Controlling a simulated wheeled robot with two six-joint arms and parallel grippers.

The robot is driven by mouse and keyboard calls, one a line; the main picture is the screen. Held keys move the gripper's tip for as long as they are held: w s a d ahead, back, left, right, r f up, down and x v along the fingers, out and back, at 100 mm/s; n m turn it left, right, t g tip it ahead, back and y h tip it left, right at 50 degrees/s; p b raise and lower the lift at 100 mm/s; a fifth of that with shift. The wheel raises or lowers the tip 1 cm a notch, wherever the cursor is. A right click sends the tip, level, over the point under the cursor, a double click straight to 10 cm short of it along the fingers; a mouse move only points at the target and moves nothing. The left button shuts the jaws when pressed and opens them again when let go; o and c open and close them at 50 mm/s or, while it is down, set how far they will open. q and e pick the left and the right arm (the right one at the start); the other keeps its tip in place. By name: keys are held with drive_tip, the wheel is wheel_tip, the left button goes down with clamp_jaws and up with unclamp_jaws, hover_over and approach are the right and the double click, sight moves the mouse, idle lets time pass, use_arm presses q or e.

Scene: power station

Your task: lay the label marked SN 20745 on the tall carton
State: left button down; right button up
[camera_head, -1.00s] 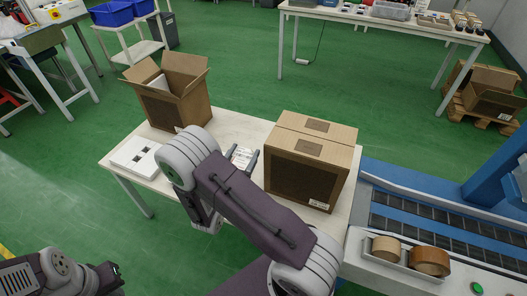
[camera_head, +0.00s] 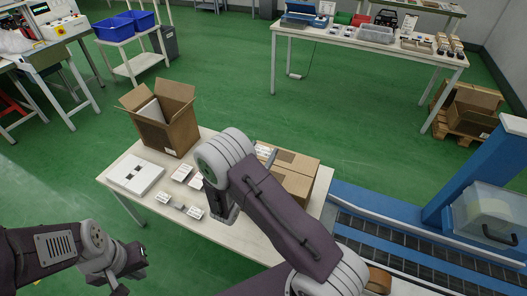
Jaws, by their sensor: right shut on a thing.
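The closed brown carton (camera_head: 299,160) stands on the white table, its lower part hidden behind my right arm. An open-topped carton (camera_head: 178,132) stands at the table's back left; I cannot tell from their sizes which is called tall. My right gripper (camera_head: 266,154) is shut on a small white label (camera_head: 261,150), at the closed carton's left top edge; I cannot tell whether they touch. The label's print is unreadable. Several white labels (camera_head: 183,173) lie on the table. My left gripper (camera_head: 134,262) is off the table at lower left; its jaw opening is unclear.
A white flat box (camera_head: 135,174) lies at the table's left. My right forearm covers the table's front right. Green floor surrounds the table.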

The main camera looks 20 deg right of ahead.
wheel_tip(320, 180, down, 11)
drive_tip(key=b, duration=0.8)
drive_tip(key=shift+r, duration=0.2)
drive_tip(key=o, duration=1.3)
drive_tip(key=shift+o, duration=0.2)
wheel_tip(320, 180, up, 9)
drive_tip(key=p, duration=0.7)
drive_tip(key=shift+r+p, duration=0.2)
drive_tip(key=shift+p, duration=0.1)
drive_tip(key=shift+s+f, duration=0.1)
